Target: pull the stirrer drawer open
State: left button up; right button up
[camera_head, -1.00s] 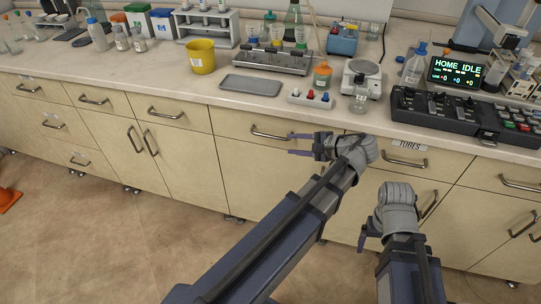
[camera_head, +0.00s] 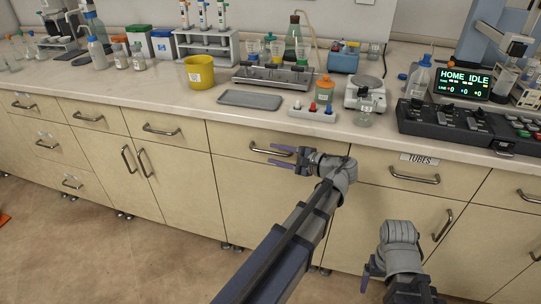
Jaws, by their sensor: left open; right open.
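The closed drawer (camera_head: 228,137) below the steel rack of beakers has a dark bar handle (camera_head: 258,149) and no label that I can read, so I cannot confirm that it is the stirrer drawer. My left gripper (camera_head: 273,156) is open, its two fingers pointing left, one above the other, in front of the right part of this handle. The fingers overlap the handle in the picture; I cannot tell whether they touch it. My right gripper (camera_head: 368,276) is low in front of the cabinet doors, away from any handle, and mostly hidden behind its own wrist.
A closed drawer marked TUBES (camera_head: 418,159) is to the right. On the counter (camera_head: 225,110) above are a grey tray (camera_head: 250,100), a block with coloured knobs (camera_head: 312,113), a balance (camera_head: 364,92) and a control console (camera_head: 470,125). The floor in front is clear.

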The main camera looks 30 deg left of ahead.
pick_arm(q)
jog(key=shift+x, duration=1.35)
grip_shut()
dwell(0.5)
